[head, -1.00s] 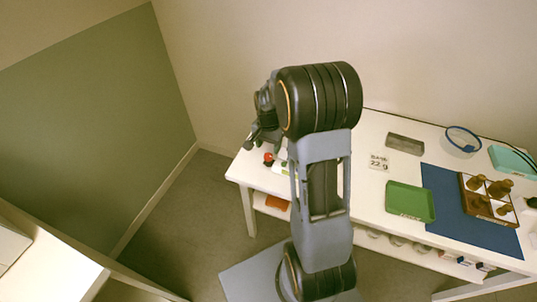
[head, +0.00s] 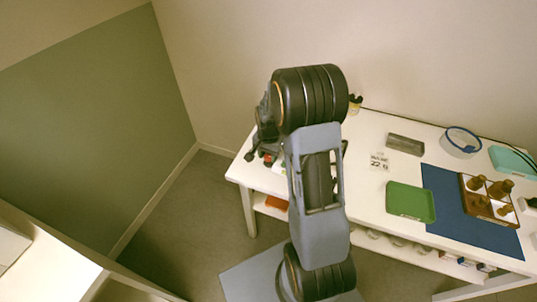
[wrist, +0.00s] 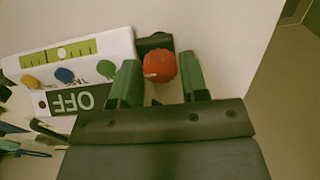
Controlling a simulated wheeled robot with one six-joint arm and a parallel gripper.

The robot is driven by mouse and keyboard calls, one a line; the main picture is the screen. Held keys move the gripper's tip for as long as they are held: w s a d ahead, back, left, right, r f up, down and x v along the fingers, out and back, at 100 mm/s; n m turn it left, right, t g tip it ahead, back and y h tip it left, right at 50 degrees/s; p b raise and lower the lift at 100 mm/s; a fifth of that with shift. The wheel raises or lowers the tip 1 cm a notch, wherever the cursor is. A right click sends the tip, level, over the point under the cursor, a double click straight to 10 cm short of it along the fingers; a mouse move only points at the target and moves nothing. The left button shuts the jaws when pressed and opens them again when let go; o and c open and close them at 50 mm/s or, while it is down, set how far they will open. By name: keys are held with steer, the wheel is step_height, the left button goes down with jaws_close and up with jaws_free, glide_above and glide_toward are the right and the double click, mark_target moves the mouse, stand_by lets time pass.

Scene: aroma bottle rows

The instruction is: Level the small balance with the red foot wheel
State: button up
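The small balance (wrist: 115,48) is white and shows at the upper left of the wrist view. It has a yellow-green level strip (wrist: 58,53), coloured buttons and a dark display reading OFF, upside down. The bubble is too small to place exactly. The red foot wheel (wrist: 160,65) sits at the balance's corner by a dark bracket. My gripper (wrist: 161,78) is open, with one green finger on each side of the wheel; I cannot tell whether they touch it. In the head view, the red wheel (head: 268,159) shows near the table's left end, and my arm hides most of the balance.
The white table (head: 375,140) also bears a 22 g card (head: 379,162), a grey block (head: 405,144), a green tray (head: 410,202), a blue mat (head: 450,215) and a wooden box (head: 485,197) of bottles. Dark tools (wrist: 20,140) lie near the balance.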

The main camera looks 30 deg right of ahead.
steer(key=c, duration=0.6)
steer(key=n, duration=0.5)
steer(key=shift+n+b, duration=0.3)
steer(key=shift+n, duration=0.1)
steer(key=n, duration=0.5)
steer(key=shift+n, duration=0.4)
steer(key=o, duration=1)
steer(key=shift+c, duration=0.2)
